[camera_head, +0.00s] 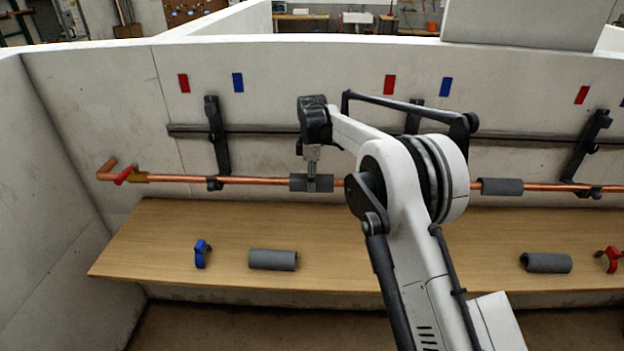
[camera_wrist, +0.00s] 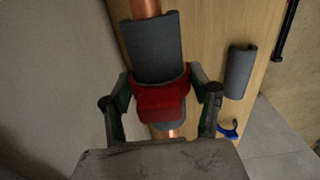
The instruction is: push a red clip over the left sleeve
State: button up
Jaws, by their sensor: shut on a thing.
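The left sleeve (camera_head: 297,183) is a dark grey tube on the copper pipe, left of my arm's elbow. It also shows in the wrist view (camera_wrist: 152,48), with copper above and below it. A red clip (camera_wrist: 160,102) lies across the sleeve nearer its lower end in the wrist view, touching it. My gripper (camera_head: 312,181) points down at the sleeve. In the wrist view its two fingers (camera_wrist: 161,88) are shut on the red clip from both sides. The clip's far side is hidden, so I cannot tell how far it encloses the sleeve.
On the wooden bench (camera_head: 150,250) lie a blue clip (camera_head: 201,253), loose grey sleeves (camera_head: 273,260) (camera_head: 546,263) and another red clip (camera_head: 609,259). Black brackets (camera_head: 217,135) hold the pipe (camera_head: 250,181). A red-handled valve (camera_head: 125,175) is at its left end. A second fitted sleeve (camera_head: 502,186) is at right.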

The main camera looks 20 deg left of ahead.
jog(key=shift+f, duration=0.15)
jog(key=o, duration=1.2)
